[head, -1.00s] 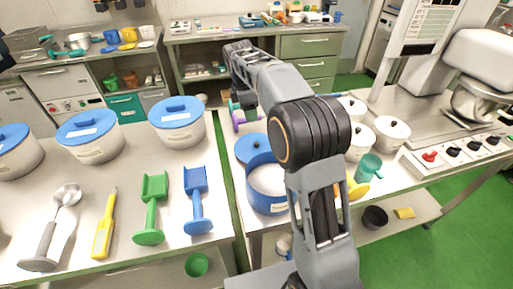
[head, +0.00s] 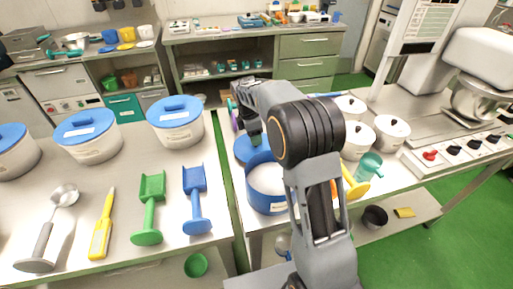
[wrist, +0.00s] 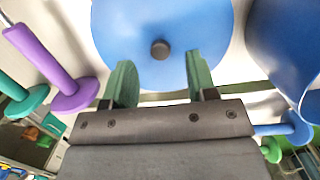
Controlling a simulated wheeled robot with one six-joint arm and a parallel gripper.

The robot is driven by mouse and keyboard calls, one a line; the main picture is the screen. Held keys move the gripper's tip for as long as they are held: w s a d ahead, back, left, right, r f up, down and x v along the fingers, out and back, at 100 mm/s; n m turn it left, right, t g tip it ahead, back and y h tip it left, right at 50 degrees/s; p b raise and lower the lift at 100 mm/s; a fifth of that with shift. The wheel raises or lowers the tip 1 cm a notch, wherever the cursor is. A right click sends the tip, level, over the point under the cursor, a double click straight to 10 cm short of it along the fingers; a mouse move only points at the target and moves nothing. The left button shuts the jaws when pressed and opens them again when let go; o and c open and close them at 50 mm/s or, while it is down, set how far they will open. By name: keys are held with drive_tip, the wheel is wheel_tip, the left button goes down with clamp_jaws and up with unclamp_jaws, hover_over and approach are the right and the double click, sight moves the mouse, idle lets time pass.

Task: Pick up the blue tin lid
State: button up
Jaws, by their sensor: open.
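The blue tin lid (head: 242,151) is a round blue disc on the right-hand table, just behind an open blue tin (head: 264,197) with white contents. In the wrist view the lid (wrist: 205,25) fills the top middle, with a dark round knob (wrist: 160,49) at its centre. My gripper (wrist: 159,62) is open and empty, its two green fingers pointing at the lid on either side of the knob. In the head view my gripper (head: 252,133) is over the lid and partly hides it. I cannot tell whether the fingers touch it.
The blue tin's wall (wrist: 285,45) stands close at right in the wrist view. A purple-handled tool (wrist: 45,60) and a green one lie at left. White lidded pots (head: 390,132) and a teal cup (head: 368,167) stand to the right on the table.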

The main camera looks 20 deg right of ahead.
drive_tip(key=shift+d+f, duration=0.15)
drive_tip(key=shift+f, duration=0.65)
drive_tip(key=shift+d+f, duration=0.1)
drive_tip(key=shift+f, duration=0.65)
drive_tip(key=shift+c, duration=0.3)
clamp_jaws()
